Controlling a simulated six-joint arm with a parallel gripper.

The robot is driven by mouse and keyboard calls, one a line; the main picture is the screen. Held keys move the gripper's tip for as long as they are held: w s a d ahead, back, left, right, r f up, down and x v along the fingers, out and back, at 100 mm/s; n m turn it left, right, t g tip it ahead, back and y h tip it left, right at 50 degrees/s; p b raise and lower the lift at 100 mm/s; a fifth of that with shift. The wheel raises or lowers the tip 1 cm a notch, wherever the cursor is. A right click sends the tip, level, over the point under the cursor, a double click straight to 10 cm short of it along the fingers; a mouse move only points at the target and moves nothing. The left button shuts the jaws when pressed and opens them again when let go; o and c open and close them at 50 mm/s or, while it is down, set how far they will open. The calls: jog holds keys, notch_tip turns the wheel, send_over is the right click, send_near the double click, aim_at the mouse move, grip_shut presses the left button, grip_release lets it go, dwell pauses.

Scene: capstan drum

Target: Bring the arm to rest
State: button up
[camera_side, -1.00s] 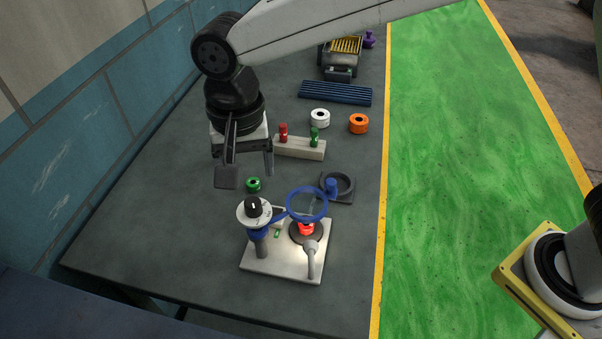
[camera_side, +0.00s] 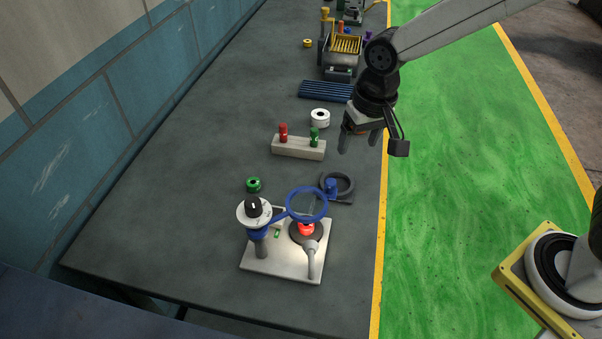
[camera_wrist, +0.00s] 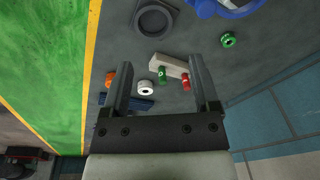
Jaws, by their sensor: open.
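My gripper (camera_side: 357,142) is open and empty. In the side view it hangs in the air above the table's right edge, to the right of the pale block with the red and green pegs. In the wrist view my gripper (camera_wrist: 160,75) shows two spread fingers with nothing held between them. The table below shows past the fingers. The capstan stand (camera_side: 255,275) is on the near part of the table, with a white-topped post (camera_side: 254,212), a blue ring (camera_side: 307,204) and a red piece (camera_side: 306,229) on it. My gripper is apart from all of these.
The pale block (camera_side: 298,148) bears a red and a green peg. A white spool (camera_side: 320,117), a green spool (camera_side: 253,184) and a dark round holder (camera_side: 344,183) stand nearby. An orange spool (camera_wrist: 111,78) shows in the wrist view. A blue ribbed mat (camera_side: 325,91) lies behind. The table's left side is clear.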

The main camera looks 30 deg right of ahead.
jog(key=s+d+f+n+t, duration=0.1)
jog(key=s+d+f, duration=0.3)
jog(key=s+d, duration=0.4)
jog(key=shift+s+d+n, duration=0.35)
jog(key=shift+d+n, duration=0.15)
jog(key=shift+d, duration=1.4)
